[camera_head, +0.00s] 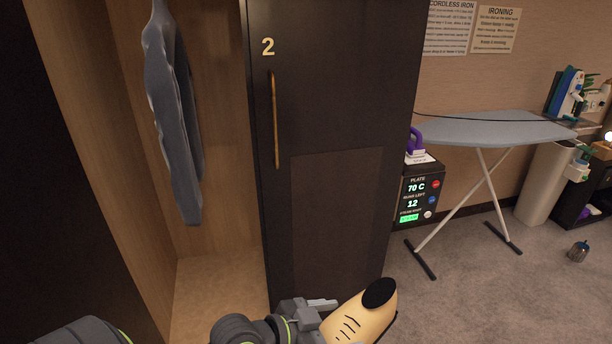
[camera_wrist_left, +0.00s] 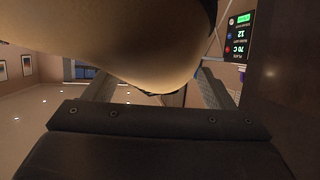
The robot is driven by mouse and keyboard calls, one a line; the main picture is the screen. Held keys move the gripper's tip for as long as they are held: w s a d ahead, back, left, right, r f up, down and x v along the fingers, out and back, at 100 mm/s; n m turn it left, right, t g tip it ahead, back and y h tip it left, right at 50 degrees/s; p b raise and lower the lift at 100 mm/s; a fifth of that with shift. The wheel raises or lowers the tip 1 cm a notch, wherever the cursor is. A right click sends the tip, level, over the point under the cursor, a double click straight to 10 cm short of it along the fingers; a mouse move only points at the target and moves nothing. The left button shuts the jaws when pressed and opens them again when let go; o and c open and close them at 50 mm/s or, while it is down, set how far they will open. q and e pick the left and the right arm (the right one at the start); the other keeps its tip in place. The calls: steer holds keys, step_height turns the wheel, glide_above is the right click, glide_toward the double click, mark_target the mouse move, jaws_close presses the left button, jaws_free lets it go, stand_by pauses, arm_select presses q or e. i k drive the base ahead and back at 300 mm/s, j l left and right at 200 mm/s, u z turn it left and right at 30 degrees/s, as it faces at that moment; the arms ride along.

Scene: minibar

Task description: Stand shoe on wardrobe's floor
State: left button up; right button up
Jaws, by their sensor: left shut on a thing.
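A tan shoe (camera_head: 352,318) with a black toe cap and black lace marks is at the bottom of the head view, cut off by the frame edge. My left gripper (camera_head: 318,312) is shut on it. The shoe also fills the upper middle of the left wrist view (camera_wrist_left: 130,50), between the two fingers (camera_wrist_left: 155,92). The shoe is in front of the lower part of the wardrobe door, to the right of the opening. The wardrobe's floor (camera_head: 212,285) is bare wood where it shows; its front part is hidden by my arm. My right gripper is not in view.
The dark door (camera_head: 335,110) marked 2 with a brass handle (camera_head: 275,120) borders the wardrobe opening on the right. A grey garment (camera_head: 175,120) hangs inside above the floor. An iron station (camera_head: 418,197) and an ironing board (camera_head: 490,128) stand at the right. Carpet lies open there.

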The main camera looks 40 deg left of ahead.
mark_target(236, 310)
steer(key=i+u, duration=0.4)
steer(key=i+l+u, duration=0.15)
steer(key=u, duration=0.2)
steer(key=i+l+u, duration=0.2)
steer(key=u, duration=0.2)
steer(key=i+l+u, duration=0.35)
steer(key=k+j, duration=0.05)
steer(key=j, duration=0.05)
